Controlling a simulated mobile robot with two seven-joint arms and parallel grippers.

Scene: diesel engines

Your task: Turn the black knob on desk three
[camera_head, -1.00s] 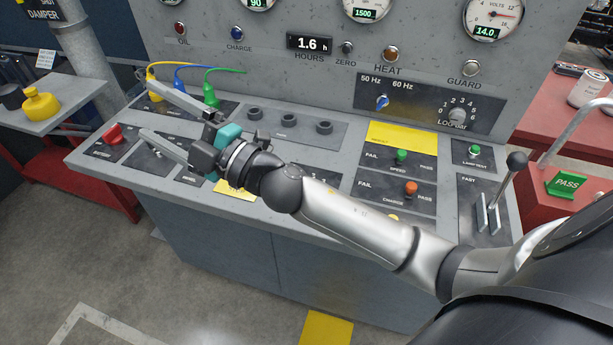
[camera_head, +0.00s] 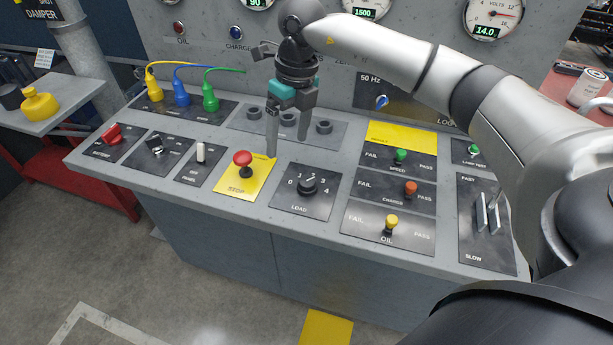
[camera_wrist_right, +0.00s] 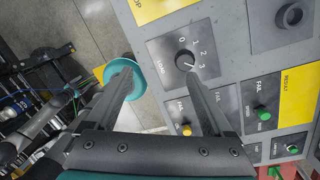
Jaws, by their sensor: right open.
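The black LOAD knob (camera_head: 308,186) sits on a dark panel with a numbered dial on the sloping desk top. It also shows in the right wrist view (camera_wrist_right: 185,60), near the tip of one finger. I cannot tell exactly which number it points to. My right gripper (camera_head: 288,146) is open and empty, pointing down above the desk behind the knob, apart from it. Another black knob (camera_head: 155,143) is on a panel farther left. My left gripper is not in view.
A red STOP button (camera_head: 242,160) stands on a yellow plate left of the LOAD knob. Green, orange and yellow toggles (camera_head: 390,222) are to its right. Several black sockets (camera_head: 324,127) lie behind. Cables plug in at the back left. A lever (camera_head: 488,212) stands at the right.

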